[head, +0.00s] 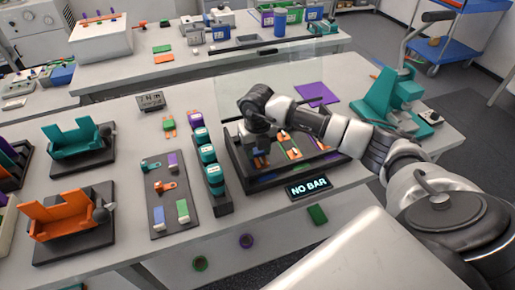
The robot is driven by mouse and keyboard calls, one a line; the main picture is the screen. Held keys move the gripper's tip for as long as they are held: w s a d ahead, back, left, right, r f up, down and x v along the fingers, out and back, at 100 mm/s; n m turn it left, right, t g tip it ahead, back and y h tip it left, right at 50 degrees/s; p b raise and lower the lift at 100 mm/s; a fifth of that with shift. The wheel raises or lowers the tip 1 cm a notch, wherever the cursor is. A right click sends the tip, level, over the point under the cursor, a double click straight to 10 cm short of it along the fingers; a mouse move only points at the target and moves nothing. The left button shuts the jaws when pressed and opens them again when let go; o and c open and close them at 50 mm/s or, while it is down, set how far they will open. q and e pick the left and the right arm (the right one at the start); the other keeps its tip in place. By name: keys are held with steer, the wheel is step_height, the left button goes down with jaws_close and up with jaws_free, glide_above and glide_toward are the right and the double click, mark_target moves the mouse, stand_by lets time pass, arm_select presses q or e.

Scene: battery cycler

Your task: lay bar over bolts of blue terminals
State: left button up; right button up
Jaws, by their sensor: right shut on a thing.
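My right gripper (260,156) reaches down over the left part of a black-framed tray (237,163) in the middle of the table. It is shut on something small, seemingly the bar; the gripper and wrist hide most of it. Small blue and orange patches show at the fingertips, probably the blue terminals and copper-coloured metal. I cannot tell whether the bar touches the bolts. More orange and light-coloured parts (293,153) lie in the tray to the right, partly behind my arm. My left gripper is out of view.
A display (309,187) in front of the tray reads "NO BAR". A rack of teal and purple cells (213,173) and a grey mat with small parts (172,196) stand left. Teal (79,139) and orange (66,212) fixtures are farther left. A clear panel stands behind the tray.

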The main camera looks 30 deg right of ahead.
steer(key=shift+f+b, duration=0.3)
stand_by(0.4)
steer(key=o, duration=1.1)
step_height(320, 180, up, 11)
steer(key=shift+f+b, duration=0.1)
steer(key=shift+b, duration=0.9)
